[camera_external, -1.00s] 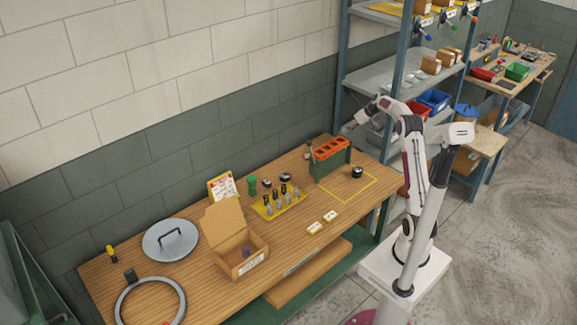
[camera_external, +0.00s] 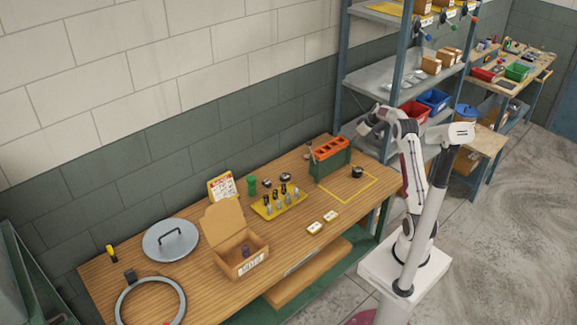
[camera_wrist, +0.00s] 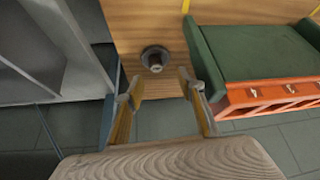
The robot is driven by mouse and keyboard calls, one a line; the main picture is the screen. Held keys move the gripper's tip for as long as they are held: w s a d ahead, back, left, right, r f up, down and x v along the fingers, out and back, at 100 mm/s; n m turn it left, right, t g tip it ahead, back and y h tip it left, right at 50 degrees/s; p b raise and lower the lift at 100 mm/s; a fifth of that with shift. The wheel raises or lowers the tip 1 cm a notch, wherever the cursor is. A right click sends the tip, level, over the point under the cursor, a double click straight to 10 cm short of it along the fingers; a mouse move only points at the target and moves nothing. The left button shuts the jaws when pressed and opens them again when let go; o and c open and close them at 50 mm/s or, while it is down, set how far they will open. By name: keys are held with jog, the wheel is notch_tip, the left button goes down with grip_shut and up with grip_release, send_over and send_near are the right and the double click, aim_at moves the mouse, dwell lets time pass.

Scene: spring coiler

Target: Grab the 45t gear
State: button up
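A dark round part with a raised hub (camera_external: 358,172) stands on the workbench inside a yellow outline. It also shows in the wrist view (camera_wrist: 155,58), beyond my fingertips and roughly between them. It looks like a gear, but its tooth count cannot be read. My gripper (camera_wrist: 156,82) is open and empty, its two fingers apart. In the external view my gripper (camera_external: 366,129) is above the bench's right end, behind the dark part and apart from it.
A green box with an orange slotted top (camera_external: 330,158) stands left of the dark part; it is on the right in the wrist view (camera_wrist: 250,68). Grey shelving (camera_external: 345,100) rises behind my gripper. Small dark parts (camera_external: 286,177) and a yellow tray (camera_external: 264,210) lie further left.

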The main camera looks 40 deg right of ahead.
jog(key=shift+x, duration=1.25)
jog(key=shift+w+d, duration=0.1)
jog(key=shift+d+x, duration=0.15)
jog(key=shift+x, duration=0.7)
jog(key=shift+d+x, duration=0.15)
jog(key=shift+x, duration=1.6)
jog(key=shift+w, duration=0.1)
jog(key=shift+r, duration=0.1)
grip_shut()
